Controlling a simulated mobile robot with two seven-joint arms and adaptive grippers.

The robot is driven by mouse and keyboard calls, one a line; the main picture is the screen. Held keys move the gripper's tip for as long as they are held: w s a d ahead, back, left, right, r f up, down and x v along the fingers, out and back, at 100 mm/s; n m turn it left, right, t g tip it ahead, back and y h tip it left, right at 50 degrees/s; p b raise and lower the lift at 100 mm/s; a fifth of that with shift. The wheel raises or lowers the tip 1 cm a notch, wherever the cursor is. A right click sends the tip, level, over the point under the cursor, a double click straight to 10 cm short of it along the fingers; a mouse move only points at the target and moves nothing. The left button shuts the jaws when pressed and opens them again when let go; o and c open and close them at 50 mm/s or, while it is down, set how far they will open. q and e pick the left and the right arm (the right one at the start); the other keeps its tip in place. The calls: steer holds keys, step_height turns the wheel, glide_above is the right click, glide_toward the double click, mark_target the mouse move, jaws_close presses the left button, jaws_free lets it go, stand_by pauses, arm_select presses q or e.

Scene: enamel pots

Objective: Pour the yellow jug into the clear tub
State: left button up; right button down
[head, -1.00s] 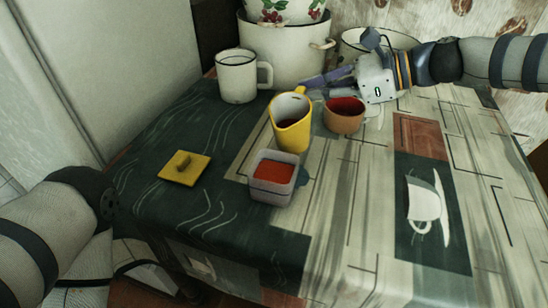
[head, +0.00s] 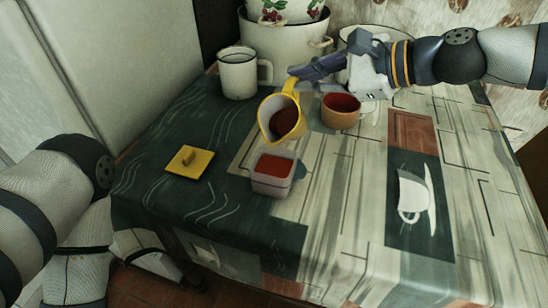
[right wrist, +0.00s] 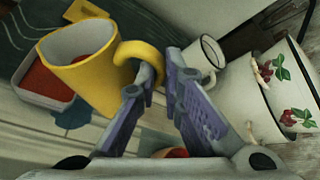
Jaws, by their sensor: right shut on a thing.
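The yellow jug (head: 268,125) is tilted above the table, with its mouth turned toward the front left and dark red contents showing inside. My right gripper (head: 295,78) is shut on the jug's handle, seen also in the right wrist view (right wrist: 155,88). The clear tub (head: 270,187) stands on the table just in front of the jug and holds red contents. It also shows behind the jug in the right wrist view (right wrist: 42,98). My left arm is at the left edge, and its gripper is out of view.
An orange-brown cup (head: 341,120) with red contents stands close right of the jug. A white mug (head: 237,82) is behind left, and a large white pot (head: 285,45) is behind. A yellow lid (head: 187,170) lies left of the tub. The table's right side is clear.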

steer(key=shift+r, duration=0.25)
arm_select(q)
steer(key=shift+w+r, duration=0.3)
steer(key=shift+r, duration=0.05)
arm_select(e)
steer(key=shift+s+a+r+n+t, duration=0.25)
steer(key=shift+s+r+n+t, duration=0.25)
steer(key=shift+s+r+n, duration=0.15)
stand_by(1.7)
arm_select(q)
steer(key=shift+w+r+t+p, duration=0.3)
steer(key=shift+w+r+p, duration=0.1)
steer(key=shift+p, duration=0.2)
arm_select(e)
steer(key=shift+s+a+r+n+t, duration=0.25)
steer(key=shift+s+r+n+t, duration=0.25)
steer(key=shift+r, duration=0.1)
stand_by(0.8)
